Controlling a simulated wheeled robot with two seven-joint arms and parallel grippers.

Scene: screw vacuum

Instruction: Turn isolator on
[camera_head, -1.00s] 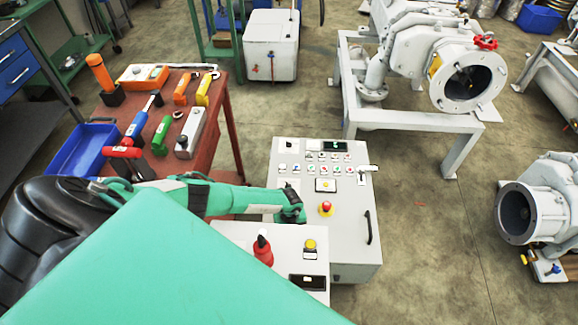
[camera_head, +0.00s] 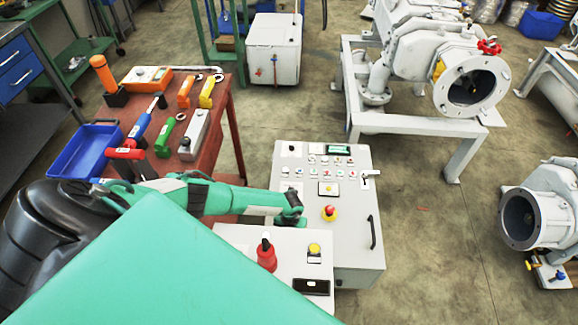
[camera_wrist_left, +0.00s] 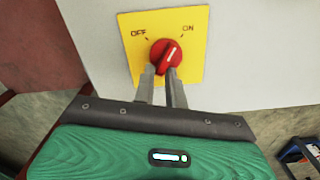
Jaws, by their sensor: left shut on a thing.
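The isolator is a red round knob (camera_wrist_left: 165,55) on a yellow plate (camera_wrist_left: 194,74) marked OFF at upper left and ON at upper right. In the head view my left gripper (camera_head: 291,210) is at the left side of the grey control cabinet (camera_head: 355,245); the knob and the fingertips are hidden there. My right gripper is not in view.
A red emergency button (camera_head: 329,211) and rows of small buttons sit on the cabinet's top. A white box with a red-topped part (camera_head: 266,255) stands in front. A red-brown tool table (camera_head: 222,128) is at left.

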